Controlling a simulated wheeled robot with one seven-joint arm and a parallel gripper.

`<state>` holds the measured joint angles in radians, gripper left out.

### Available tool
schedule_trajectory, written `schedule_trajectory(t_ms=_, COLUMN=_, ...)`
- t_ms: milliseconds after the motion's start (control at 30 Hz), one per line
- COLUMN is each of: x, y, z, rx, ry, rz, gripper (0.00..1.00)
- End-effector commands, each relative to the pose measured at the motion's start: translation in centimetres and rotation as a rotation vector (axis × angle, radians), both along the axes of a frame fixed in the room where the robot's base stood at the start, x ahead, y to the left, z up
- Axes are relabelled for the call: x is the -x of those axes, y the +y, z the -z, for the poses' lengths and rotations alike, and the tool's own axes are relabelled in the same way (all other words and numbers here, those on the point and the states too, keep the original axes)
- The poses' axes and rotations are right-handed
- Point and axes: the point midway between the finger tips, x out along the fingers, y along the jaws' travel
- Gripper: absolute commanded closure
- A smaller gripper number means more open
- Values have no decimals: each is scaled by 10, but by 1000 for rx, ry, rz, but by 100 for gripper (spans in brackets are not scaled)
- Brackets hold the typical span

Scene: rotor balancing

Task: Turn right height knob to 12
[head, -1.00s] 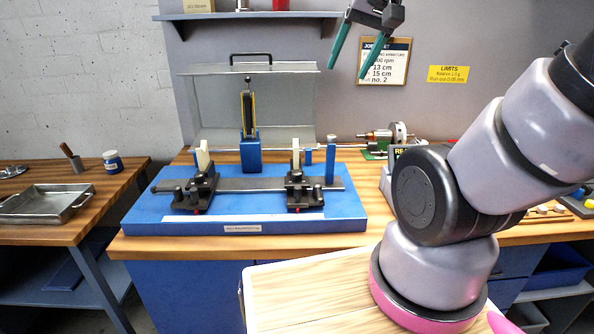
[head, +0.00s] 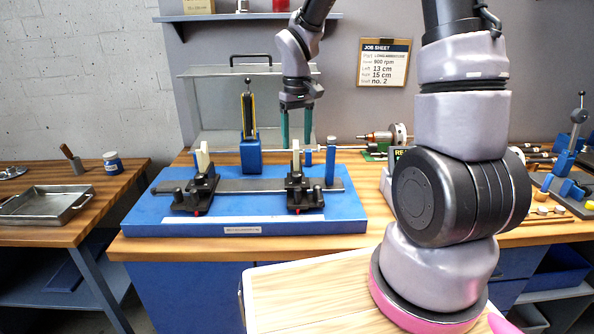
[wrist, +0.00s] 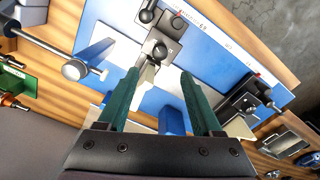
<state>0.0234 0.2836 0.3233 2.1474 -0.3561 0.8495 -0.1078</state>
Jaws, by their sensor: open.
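The right support (head: 302,191) is a black stand with dark knobs and a pale upright plate, on the blue balancing base (head: 140,215). Which knob is the height knob, and its setting, I cannot read. In the wrist view the right support (wrist: 160,45) shows beyond my fingertips, with a round dark knob (wrist: 160,51) on it. My gripper (head: 296,141) points down above and behind the right support, its green fingers apart and empty.
The left support (head: 195,188) stands on the same rail. A blue post (head: 331,165) rises at right and a blue-and-yellow column (head: 249,140) behind. A clear guard (head: 220,100) stands at the back. The job sheet (head: 385,63) hangs on the wall.

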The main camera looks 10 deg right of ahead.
Motion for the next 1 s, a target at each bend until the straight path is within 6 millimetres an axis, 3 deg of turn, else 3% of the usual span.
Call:
schedule_trajectory(t_ms=500, x=1, y=0, z=87, rx=1, ry=3, rz=0, gripper=33)
schedule_trajectory(t_ms=700, x=1, y=0, z=100, rx=0, ry=0, rz=1, gripper=33)
schedule_trajectory(t_ms=967, x=1, y=0, z=101, rx=0, ry=-1, rz=2, gripper=33)
schedule_trajectory(t_ms=1000, x=1, y=0, z=101, rx=0, ry=-1, rz=2, gripper=45)
